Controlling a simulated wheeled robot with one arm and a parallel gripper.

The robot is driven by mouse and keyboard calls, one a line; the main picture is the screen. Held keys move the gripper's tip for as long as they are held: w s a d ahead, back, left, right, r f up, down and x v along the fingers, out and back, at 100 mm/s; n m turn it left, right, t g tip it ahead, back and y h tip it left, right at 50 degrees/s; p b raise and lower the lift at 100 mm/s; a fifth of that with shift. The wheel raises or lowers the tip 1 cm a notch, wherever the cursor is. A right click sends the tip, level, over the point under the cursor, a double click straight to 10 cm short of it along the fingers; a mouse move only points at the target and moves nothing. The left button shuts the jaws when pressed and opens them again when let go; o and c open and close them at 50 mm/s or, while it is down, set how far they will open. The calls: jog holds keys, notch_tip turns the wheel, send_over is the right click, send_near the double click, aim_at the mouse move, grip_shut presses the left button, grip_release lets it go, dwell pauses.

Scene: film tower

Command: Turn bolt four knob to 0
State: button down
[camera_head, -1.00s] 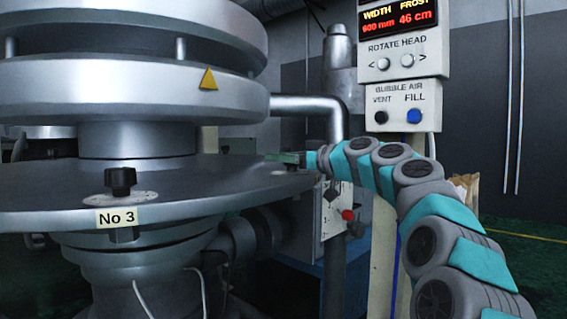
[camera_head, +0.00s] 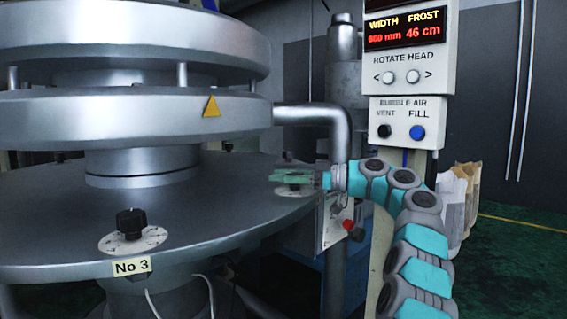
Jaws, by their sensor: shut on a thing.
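My gripper (camera_head: 291,178), with green fingers, is over the right far part of the round metal plate (camera_head: 225,197). It is shut on a knob whose pale dial (camera_head: 294,190) shows just below the fingers. The fingers cover most of this knob, so its pointer and setting cannot be read. No number label shows beside it. Another black knob (camera_head: 130,222) stands on a white dial at the plate's front, above a "No 3" label (camera_head: 131,266); my gripper is well apart from it.
Large silver rings (camera_head: 130,117) sit above the plate, left of my gripper. A bent pipe (camera_head: 335,130) rises close behind my arm. A control panel (camera_head: 407,75) with displays and buttons stands right of it. Paper sacks (camera_head: 455,205) stand on the green floor at right.

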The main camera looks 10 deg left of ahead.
aim_at(314, 192)
jog(key=shift+r+g+p, duration=0.1)
jog(key=shift+g+p, duration=0.2)
jog(key=shift+c, duration=1.3)
grip_release()
jog(key=d, duration=0.7)
jog(key=shift+s+d, duration=0.3)
jog(key=shift+d, duration=0.05)
